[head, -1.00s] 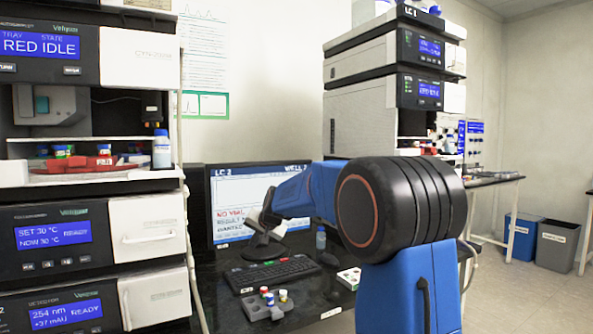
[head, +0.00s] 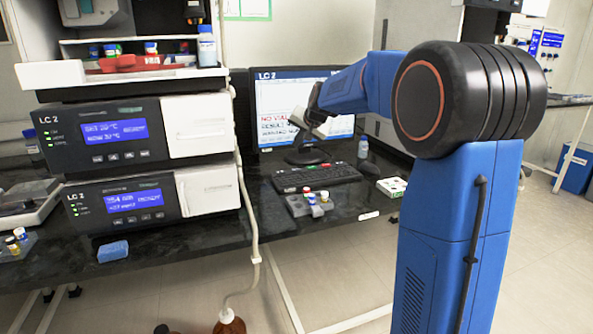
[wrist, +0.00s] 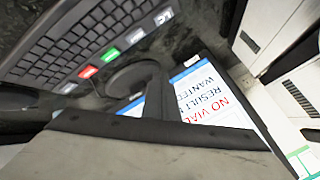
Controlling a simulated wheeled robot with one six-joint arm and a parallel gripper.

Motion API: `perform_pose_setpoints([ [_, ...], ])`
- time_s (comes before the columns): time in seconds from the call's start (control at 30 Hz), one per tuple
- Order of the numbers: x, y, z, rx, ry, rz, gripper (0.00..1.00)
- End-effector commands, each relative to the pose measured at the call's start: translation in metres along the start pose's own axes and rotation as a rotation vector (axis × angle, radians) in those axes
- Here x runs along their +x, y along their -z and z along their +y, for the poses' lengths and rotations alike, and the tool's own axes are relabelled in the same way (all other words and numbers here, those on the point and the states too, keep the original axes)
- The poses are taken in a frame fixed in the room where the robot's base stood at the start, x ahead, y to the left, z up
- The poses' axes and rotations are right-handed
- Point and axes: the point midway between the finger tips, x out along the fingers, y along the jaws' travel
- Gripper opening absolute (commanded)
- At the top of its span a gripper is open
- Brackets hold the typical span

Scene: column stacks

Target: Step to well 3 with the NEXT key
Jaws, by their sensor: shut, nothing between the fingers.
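The keyboard (head: 318,175) lies on the dark bench in front of the LC 2 monitor (head: 270,100). In the wrist view the keyboard (wrist: 85,40) is at the upper left, with red, green and pale keys along its near edge; their labels are too small to read. The screen (wrist: 215,100) appears upside down there and shows "NO VIAL", "RESULT" and "WANTED", partly hidden. My gripper (head: 312,122) is shut and empty, in front of the screen and above the keyboard, apart from it. The screen's upper right is hidden behind my arm.
A grey vial rack (head: 308,205) with several capped vials stands just in front of the keyboard. A white block (head: 392,186) and a bottle (head: 363,147) are to the right. LC 2 instrument modules (head: 110,135) stand at left, with a blue sponge (head: 113,251) before them.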

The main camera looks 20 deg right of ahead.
Motion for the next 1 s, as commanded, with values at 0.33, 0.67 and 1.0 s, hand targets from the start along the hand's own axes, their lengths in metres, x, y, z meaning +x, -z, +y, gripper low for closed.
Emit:
perform_pose_setpoints([
  [0.33,0.029,-0.022,0.022,0.002,-0.001,-0.001,0.00],
  [0.67,0.047,-0.034,0.034,0.000,0.000,-0.001,0.00],
  [1.0,0.049,-0.035,0.035,0.001,0.000,0.000,0.00],
])
